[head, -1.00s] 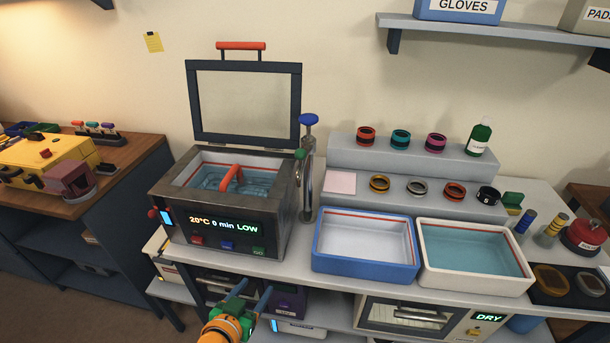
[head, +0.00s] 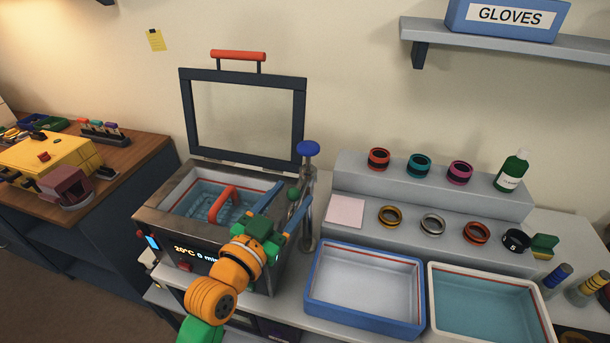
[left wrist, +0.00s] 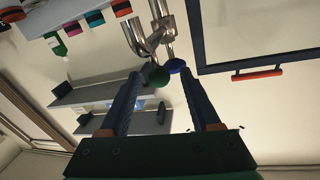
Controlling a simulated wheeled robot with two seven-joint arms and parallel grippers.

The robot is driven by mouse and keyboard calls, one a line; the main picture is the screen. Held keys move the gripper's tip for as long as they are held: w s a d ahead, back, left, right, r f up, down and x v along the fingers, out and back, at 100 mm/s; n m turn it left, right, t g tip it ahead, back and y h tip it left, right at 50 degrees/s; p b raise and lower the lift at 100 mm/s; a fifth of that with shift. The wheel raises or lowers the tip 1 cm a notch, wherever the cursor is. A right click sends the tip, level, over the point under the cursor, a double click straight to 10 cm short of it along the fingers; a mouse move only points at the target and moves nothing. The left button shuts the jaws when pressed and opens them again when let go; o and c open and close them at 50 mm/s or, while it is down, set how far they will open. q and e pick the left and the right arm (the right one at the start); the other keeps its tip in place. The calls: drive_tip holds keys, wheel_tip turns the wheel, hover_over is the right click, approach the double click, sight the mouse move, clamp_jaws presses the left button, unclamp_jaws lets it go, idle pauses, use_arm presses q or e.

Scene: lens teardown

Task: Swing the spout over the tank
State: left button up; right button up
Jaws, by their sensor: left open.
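The metal tap post with a blue knob (head: 308,148) stands beside the right wall of the tank. Its spout bears a green knob (head: 293,194), and the spout's lower part is partly hidden behind my gripper. The tank (head: 150,215) is a grey box with its lid up, holding water and a basket with a red handle (head: 223,205). My left gripper (head: 292,196) is open, its blue fingers reaching up to either side of the green knob. In the left wrist view the green knob (left wrist: 160,76) sits between the fingertips, with no clear contact. My right gripper is out of view.
The raised lid frame (head: 186,120) stands behind the tank. A blue-rimmed tray (head: 365,322) and a white tray (head: 437,300) lie to the right. Steps (head: 345,170) behind them hold several coloured rings and a green bottle (head: 511,172).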

sight(297, 189)
use_arm(q)
drive_tip(key=x, duration=0.5)
drive_tip(key=shift+d+f+p, duration=0.1)
drive_tip(key=shift+f+p, duration=0.05)
drive_tip(key=shift+p, duration=0.15)
drive_tip(key=shift+s, duration=0.2)
drive_tip(key=shift+c, duration=1.1)
clamp_jaws()
